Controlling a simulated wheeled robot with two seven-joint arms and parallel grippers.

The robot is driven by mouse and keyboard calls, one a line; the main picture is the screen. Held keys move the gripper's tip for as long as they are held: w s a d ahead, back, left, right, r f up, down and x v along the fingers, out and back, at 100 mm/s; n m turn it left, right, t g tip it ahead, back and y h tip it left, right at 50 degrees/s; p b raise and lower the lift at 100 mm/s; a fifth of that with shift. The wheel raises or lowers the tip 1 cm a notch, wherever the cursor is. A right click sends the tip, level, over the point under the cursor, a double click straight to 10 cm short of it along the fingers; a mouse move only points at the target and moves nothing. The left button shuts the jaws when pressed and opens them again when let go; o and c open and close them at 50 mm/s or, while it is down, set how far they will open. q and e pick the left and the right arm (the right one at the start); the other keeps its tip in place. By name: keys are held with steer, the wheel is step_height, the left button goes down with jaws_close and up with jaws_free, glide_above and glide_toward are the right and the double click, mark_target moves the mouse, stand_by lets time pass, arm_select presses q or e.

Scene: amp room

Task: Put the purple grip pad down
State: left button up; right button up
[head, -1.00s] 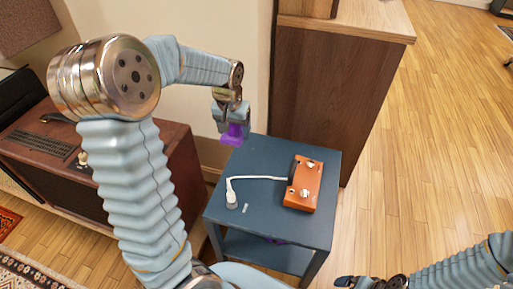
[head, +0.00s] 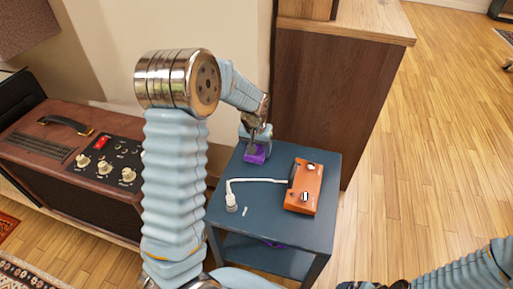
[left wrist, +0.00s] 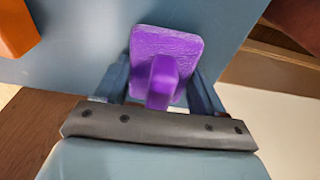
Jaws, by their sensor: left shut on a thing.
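The purple grip pad (head: 254,155) is between the fingers of my left gripper (head: 256,147), at the back left part of the small blue table (head: 262,220). In the left wrist view, the pad (left wrist: 180,48) shows a flat square plate with a raised grip, and the fingers of my left gripper (left wrist: 160,88) are shut on it. The blue tabletop lies behind it; I cannot tell whether the pad touches it. My right gripper (head: 368,285) shows only partly at the bottom edge, and its jaw state is unclear.
An orange pedal box (head: 304,188) with a white cable (head: 258,180) and plug (head: 231,202) lies on the table. A brown wooden cabinet (head: 325,110) stands behind. A reddish-brown amplifier (head: 75,155) stands left. Something purple (head: 272,243) shows below the tabletop.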

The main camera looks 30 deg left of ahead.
arm_select(q)
steer(key=shift+s+f+b, duration=0.1)
steer(key=shift+f+b, duration=0.25)
steer(key=shift+f, duration=0.2)
steer(key=o, duration=1.1)
steer(key=shift+s, duration=0.15)
steer(key=shift+r, duration=0.35)
steer(key=shift+r+p, duration=0.4)
steer(key=r, duration=0.3)
steer(key=s+r+p, duration=0.1)
steer(key=r, duration=0.7)
steer(key=shift+s+d+r, duration=0.15)
steer(key=shift+d+r, duration=0.05)
steer(key=shift+r, duration=0.05)
